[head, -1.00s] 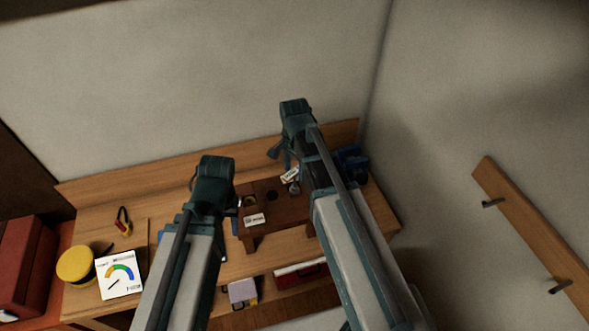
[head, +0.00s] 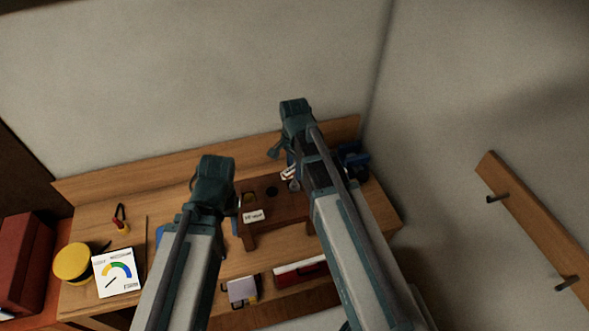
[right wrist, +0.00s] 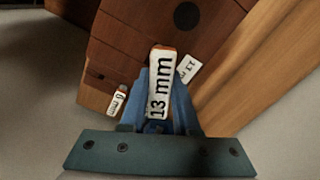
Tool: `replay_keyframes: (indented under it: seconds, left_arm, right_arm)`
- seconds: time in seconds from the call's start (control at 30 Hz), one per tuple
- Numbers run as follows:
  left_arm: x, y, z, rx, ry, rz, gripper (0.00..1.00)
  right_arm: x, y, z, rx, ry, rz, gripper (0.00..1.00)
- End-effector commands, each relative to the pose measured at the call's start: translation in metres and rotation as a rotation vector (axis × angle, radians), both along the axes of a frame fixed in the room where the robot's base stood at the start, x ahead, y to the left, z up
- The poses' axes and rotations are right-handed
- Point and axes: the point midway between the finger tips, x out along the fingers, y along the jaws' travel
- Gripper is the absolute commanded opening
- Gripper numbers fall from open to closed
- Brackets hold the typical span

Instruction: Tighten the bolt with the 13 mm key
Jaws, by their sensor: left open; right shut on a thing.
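The 13 mm key (right wrist: 159,85) shows its white label in the right wrist view, between the blue fingers of my right gripper (right wrist: 161,72). That gripper is shut on it, above a dark brown wooden stand (right wrist: 205,32). In the head view my right gripper (head: 289,163) is at the stand's (head: 285,208) back right, mostly behind my arm. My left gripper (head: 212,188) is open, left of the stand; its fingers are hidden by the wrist. I cannot make out the bolt. The working end of the key is hidden.
Labels for the 8 mm key (right wrist: 117,102) and another key (right wrist: 188,68) lie close beside my right fingers. A gauge card (head: 118,273), yellow round tin (head: 74,263) and red-handled tool (head: 121,219) are on the left of the bench. Walls rise behind and right.

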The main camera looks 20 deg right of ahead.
Motion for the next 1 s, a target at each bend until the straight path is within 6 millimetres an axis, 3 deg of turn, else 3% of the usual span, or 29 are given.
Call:
replay_keyframes:
  seconds: [0.33,0.7,1.0]
  left_arm:
    - [0.0,0.0,0.0,0.0,0.0,0.0,0.45]
    - [0.0,0.0,0.0,0.0,0.0,0.0,0.45]
    - [0.0,0.0,0.0002,0.0,0.0,0.0,0.45]
  right_arm:
    - [-0.0001,0.0,0.0,0.0,0.0,-0.021,0.0]
    - [0.0,-0.0001,0.0,0.0,0.0,-0.475,0.0]
    - [0.0002,-0.0002,0.0002,0.0,0.0,-0.554,0.0]
